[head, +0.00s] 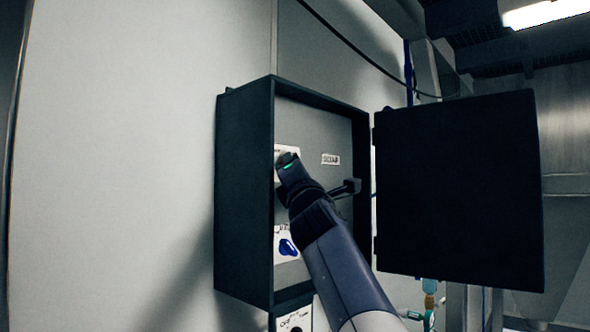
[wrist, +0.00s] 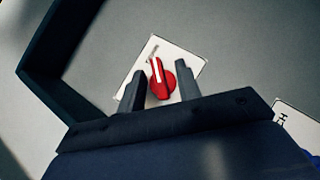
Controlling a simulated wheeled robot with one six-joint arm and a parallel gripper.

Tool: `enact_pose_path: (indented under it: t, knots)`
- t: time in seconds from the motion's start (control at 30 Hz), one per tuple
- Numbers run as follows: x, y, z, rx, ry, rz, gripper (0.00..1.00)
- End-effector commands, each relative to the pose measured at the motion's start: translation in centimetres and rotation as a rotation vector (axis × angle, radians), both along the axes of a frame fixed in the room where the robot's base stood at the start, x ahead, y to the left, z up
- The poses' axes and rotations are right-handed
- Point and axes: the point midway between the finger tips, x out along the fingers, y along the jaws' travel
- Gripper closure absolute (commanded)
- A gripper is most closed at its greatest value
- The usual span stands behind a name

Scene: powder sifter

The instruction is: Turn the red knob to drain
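The red knob (wrist: 162,80) sits on a white label plate (wrist: 189,61) inside the box. It has a white line along its raised grip. In the wrist view my gripper (wrist: 160,84) is open, with one finger on each side of the knob. I cannot tell whether the fingers touch it. In the head view my gripper (head: 286,160) reaches into the open box at the upper plate and hides the red knob there. The lettering on the plate is too small to read.
The dark control box (head: 245,190) is on a pale wall, its door (head: 460,190) swung open to the right. A blue knob (head: 288,247) is below my gripper. A small label (head: 330,159) is on the back panel. A white plate (head: 295,320) is under the box.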

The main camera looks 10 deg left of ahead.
Motion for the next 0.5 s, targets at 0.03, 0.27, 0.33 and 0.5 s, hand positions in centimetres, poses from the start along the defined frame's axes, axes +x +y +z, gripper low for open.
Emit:
enact_pose_path:
  t: [0.03,0.27,0.33,0.5]
  knots:
    - [0.0,0.0,0.0,0.001,0.000,-0.001,0.67]
    - [-0.5,-0.3,-0.4,0.001,-0.001,0.000,0.67]
    - [-1.0,-0.5,-0.9,0.001,-0.002,0.000,0.67]
    - [-2.9,-1.3,-2.2,0.000,-0.002,0.000,0.67]
